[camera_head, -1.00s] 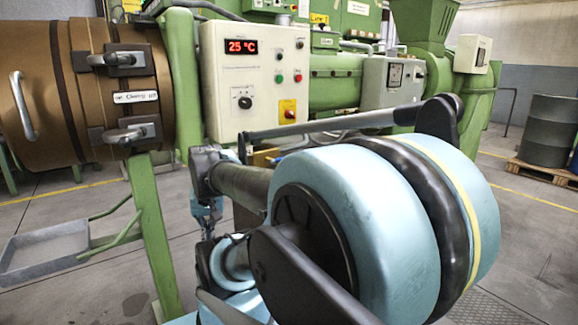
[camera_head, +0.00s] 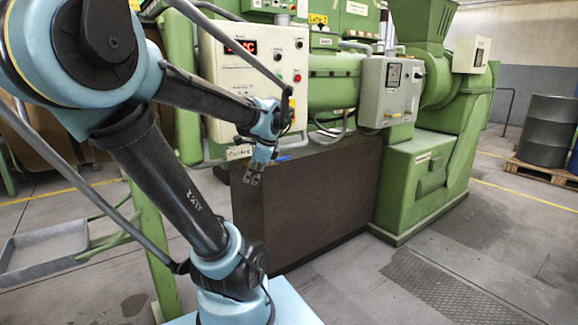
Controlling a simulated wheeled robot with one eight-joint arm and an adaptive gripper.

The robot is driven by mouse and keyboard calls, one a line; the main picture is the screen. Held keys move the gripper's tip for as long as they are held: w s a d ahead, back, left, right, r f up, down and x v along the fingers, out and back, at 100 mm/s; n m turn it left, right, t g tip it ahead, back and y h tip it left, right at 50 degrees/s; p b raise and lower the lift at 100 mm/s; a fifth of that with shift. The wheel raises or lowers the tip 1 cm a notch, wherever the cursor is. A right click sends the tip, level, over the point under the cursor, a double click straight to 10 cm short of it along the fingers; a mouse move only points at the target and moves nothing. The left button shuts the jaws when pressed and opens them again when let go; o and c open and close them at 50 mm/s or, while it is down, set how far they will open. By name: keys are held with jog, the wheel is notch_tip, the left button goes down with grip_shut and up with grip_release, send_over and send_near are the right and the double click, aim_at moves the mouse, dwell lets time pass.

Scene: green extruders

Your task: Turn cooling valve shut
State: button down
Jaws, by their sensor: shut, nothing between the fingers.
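My gripper (camera_head: 253,176) points down in front of the upper part of the dark brown cabinet, below the white control panel (camera_head: 222,70). Its fingers look shut and empty. A small blue lever (camera_head: 285,158) shows just right of my gripper, apart from the fingertips; it looks like the cooling valve's handle. A small white label (camera_head: 238,152) sits just left of my gripper, its text hard to read. The valve body is hidden behind my gripper and wrist, and I cannot tell the valve's position.
The dark brown cabinet (camera_head: 310,205) stands under the green extruder (camera_head: 335,88). A grey box (camera_head: 391,92) with a gauge hangs to the right. A grey tray (camera_head: 45,248) is at the left. The floor in front right is clear.

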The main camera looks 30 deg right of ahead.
aim_at(280, 159)
jog(key=s+d+r+m+t+h, duration=0.1)
jog(key=s+d+r+m, duration=0.1)
jog(key=d+m, duration=0.55)
jog(key=s+d+r+m+t, duration=0.2)
jog(key=d+r+m, duration=0.15)
jog(key=d, duration=0.65)
jog(key=s+d+f+x, duration=0.1)
jog(key=x, duration=1)
jog(key=shift+w+a+r, duration=0.2)
jog(key=shift+w+r, duration=0.15)
jog(key=shift+r, duration=0.3)
jog(key=shift+w+a+r, duration=0.25)
jog(key=shift+w+r, duration=0.05)
jog(key=shift+r, duration=0.4)
jog(key=shift+w+a+r, duration=0.2)
jog(key=shift+w+r, duration=0.15)
jog(key=shift+r, duration=0.3)
